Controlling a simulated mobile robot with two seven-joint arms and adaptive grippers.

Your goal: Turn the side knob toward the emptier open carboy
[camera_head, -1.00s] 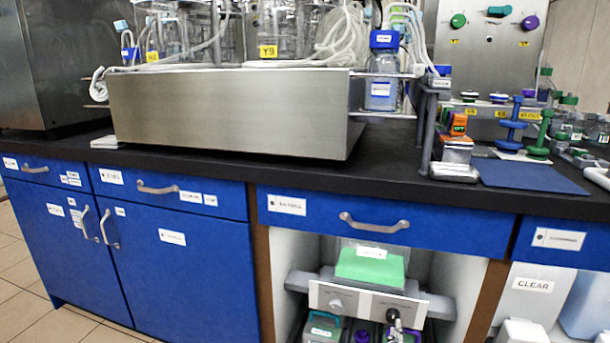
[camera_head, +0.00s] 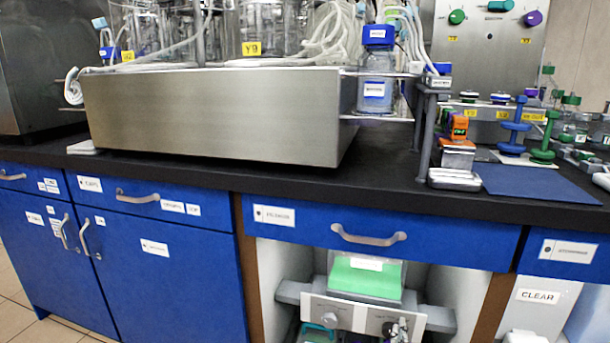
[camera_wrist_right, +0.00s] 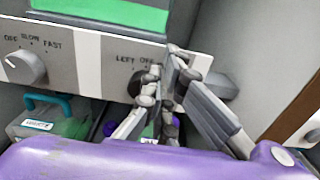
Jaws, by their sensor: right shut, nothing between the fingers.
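The side knob (camera_wrist_right: 135,84), dark and round, is on the grey control panel (camera_wrist_right: 195,37) below "LEFT" and "OFF" lettering in the right wrist view. It is partly hidden by my right gripper (camera_wrist_right: 163,72), so its pointer direction is unclear. My right gripper is shut and empty, with its fingertips in front of the panel close to the knob; I cannot tell whether they touch it. It also shows in the head view (camera_head: 403,328). A carboy (camera_wrist_right: 45,125) with a teal handle and green colour is below the panel; a purple cap (camera_wrist_right: 108,128) is beside it. Fill levels are hidden.
A speed knob (camera_wrist_right: 24,67) marked OFF, SLOW and FAST is on the panel's left. A green-topped tray (camera_head: 365,277) sits above the panel. Cabinet walls enclose the bay, below a blue drawer (camera_head: 430,232). The bench edge (camera_head: 290,188) runs above.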

